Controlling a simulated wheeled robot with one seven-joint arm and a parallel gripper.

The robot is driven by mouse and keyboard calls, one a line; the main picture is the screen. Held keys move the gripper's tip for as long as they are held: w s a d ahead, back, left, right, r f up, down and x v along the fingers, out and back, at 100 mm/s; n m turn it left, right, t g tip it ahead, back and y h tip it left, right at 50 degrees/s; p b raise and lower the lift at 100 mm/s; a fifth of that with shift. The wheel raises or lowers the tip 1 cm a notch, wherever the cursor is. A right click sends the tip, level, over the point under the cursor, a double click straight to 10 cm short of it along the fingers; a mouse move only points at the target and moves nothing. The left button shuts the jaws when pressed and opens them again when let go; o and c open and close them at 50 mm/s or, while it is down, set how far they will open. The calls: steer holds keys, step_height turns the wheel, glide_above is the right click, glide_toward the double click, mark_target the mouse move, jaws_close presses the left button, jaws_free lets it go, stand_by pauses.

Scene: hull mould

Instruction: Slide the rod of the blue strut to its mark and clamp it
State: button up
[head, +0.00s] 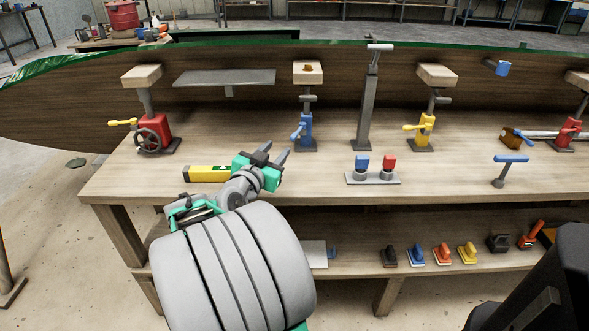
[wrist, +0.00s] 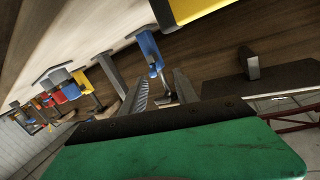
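The blue strut (head: 306,128) stands upright on the bench, with a blue body, a blue clamp lever (head: 297,134) at its left side and a grey rod (head: 308,106). A wooden pad (head: 308,78) with a brown patch tops the rod, near the dark hull wall. My gripper (head: 276,154) is open and empty, in front and to the left of the strut, its fingers pointing towards it. In the wrist view the blue strut (wrist: 150,46) shows beyond my gripper (wrist: 161,80), apart from the fingertips. I cannot make out the mark on the rod.
A yellow level (head: 207,173) lies left of my gripper. A red strut (head: 153,130), a grey post (head: 367,110) and a yellow strut (head: 426,130) stand along the bench. A plate with blue and red knobs (head: 372,178) lies to the right.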

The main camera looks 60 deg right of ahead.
mark_target(292, 138)
steer(key=shift+s+d+r+m+g+h, duration=0.15)
steer(key=shift+s+d+m+g+h, duration=0.25)
steer(key=shift+s+d, duration=0.55)
steer(key=d, duration=0.4)
steer(key=w+d, duration=0.1)
steer(key=d, duration=0.2)
steer(key=shift+d+r, duration=0.1)
steer(key=shift+c, duration=0.4)
jaws_close()
